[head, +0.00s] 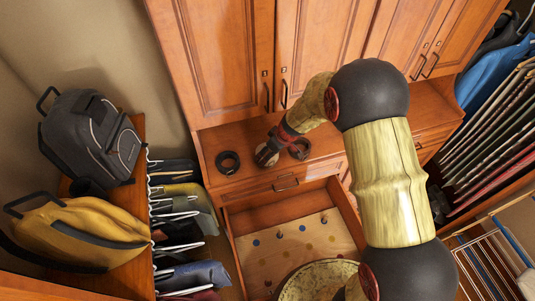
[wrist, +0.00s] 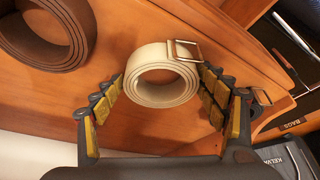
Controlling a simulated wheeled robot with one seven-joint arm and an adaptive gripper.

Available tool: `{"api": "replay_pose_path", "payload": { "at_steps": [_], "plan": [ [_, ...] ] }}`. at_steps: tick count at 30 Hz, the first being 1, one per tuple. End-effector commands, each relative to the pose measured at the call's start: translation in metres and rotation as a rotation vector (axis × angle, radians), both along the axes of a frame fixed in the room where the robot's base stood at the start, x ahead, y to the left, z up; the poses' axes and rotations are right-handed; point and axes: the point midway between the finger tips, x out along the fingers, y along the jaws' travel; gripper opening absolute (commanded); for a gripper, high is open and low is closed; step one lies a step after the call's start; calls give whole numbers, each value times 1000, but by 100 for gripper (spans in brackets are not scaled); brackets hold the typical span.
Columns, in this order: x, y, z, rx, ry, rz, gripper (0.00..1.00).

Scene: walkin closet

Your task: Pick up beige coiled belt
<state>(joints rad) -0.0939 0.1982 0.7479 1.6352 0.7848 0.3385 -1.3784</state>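The beige coiled belt (wrist: 163,82) with a metal buckle rests on the wooden counter. In the wrist view it sits at the fingertips of my gripper (wrist: 161,85), with one yellow-padded finger on each side. The fingers are spread open; the tips are very close to the coil, and I cannot tell if they touch it. In the head view the belt (head: 264,157) shows as a small pale ring, partly hidden by my gripper (head: 268,150), which reaches down to it from the right.
Dark coiled belts lie on either side, one left (head: 228,162) and one right (head: 300,149). A drawer (head: 300,250) stands open below the counter (head: 325,146). Cabinet doors (head: 225,60) rise behind. Bags sit on a left shelf (head: 130,270).

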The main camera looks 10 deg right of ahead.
Motion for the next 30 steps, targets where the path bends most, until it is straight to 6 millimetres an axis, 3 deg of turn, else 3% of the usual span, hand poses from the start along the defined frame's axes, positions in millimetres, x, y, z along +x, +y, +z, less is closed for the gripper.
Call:
{"api": "replay_pose_path", "payload": {
  "at_steps": [17,30],
  "plan": [
    [0,0,0,0,0,0,38],
    [1,0,11,0,-2,1,38]
  ]
}}
